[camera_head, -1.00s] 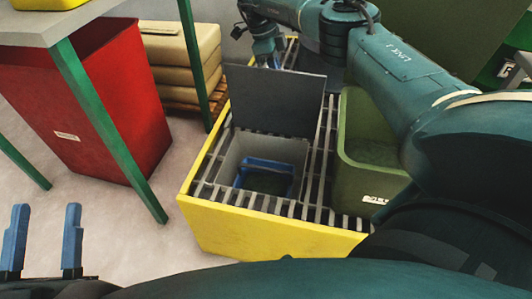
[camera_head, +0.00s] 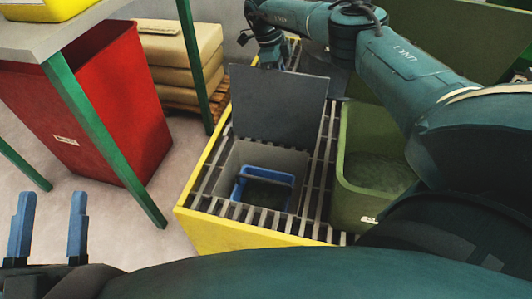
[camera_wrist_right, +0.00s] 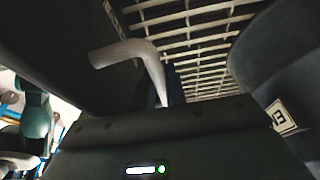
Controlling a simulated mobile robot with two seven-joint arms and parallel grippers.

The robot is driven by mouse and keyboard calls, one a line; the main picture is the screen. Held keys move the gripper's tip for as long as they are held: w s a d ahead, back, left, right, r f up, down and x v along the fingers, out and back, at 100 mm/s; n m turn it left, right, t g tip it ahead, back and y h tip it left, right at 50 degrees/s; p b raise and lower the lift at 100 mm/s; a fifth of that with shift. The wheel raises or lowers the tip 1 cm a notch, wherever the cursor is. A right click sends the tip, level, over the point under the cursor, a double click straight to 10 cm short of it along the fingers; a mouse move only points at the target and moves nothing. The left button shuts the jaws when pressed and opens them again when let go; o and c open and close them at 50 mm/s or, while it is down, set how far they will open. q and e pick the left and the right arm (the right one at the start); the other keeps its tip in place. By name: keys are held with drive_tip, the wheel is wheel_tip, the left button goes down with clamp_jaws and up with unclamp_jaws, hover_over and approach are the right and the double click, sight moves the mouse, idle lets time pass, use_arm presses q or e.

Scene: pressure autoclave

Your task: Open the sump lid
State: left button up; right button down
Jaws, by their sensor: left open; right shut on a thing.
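The sump lid (camera_head: 278,105), a flat dark grey panel, stands steeply raised at the back edge of the sump opening. The open sump (camera_head: 238,158) below has pale walls and holds a blue-rimmed basket (camera_head: 240,185). My right arm reaches over to the far side of the lid, and its fingertips are hidden behind the panel in the head view. In the right wrist view a pale bent handle (camera_wrist_right: 130,55) runs down to my right gripper (camera_wrist_right: 163,105), which is shut on it. My left gripper (camera_head: 50,210) is open and empty at the lower left.
The sump sits in a yellow-sided, slatted platform (camera_head: 200,230). A green tub (camera_head: 350,205) stands right of the sump. A red bin (camera_head: 105,120) and green table legs (camera_head: 105,135) are at left, with stacked tan sacks (camera_head: 185,50) behind. Floor is clear between bin and platform.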

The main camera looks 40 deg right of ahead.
drive_tip(key=c, duration=1.6)
unclamp_jaws()
drive_tip(key=shift+s+d+f, duration=0.1)
drive_tip(key=shift+s+d, duration=0.1)
drive_tip(key=shift+o, duration=0.2)
drive_tip(key=shift+a, duration=0.1)
drive_tip(key=shift+w+a, duration=0.1)
drive_tip(key=shift+w, duration=0.05)
wheel_tip(320, 180, up, 9)
drive_tip(key=p, duration=0.8)
drive_tip(key=shift+r+p, duration=0.55)
drive_tip(key=shift+p, duration=0.25)
use_arm(q)
wheel_tip(320, 180, down, 6)
drive_tip(key=s+a+n+g+y, duration=0.1)
drive_tip(key=a+n+g+y, duration=0.1)
drive_tip(key=y, duration=0.3)
drive_tip(key=shift+r+g, duration=0.25)
drive_tip(key=shift+g, duration=0.45)
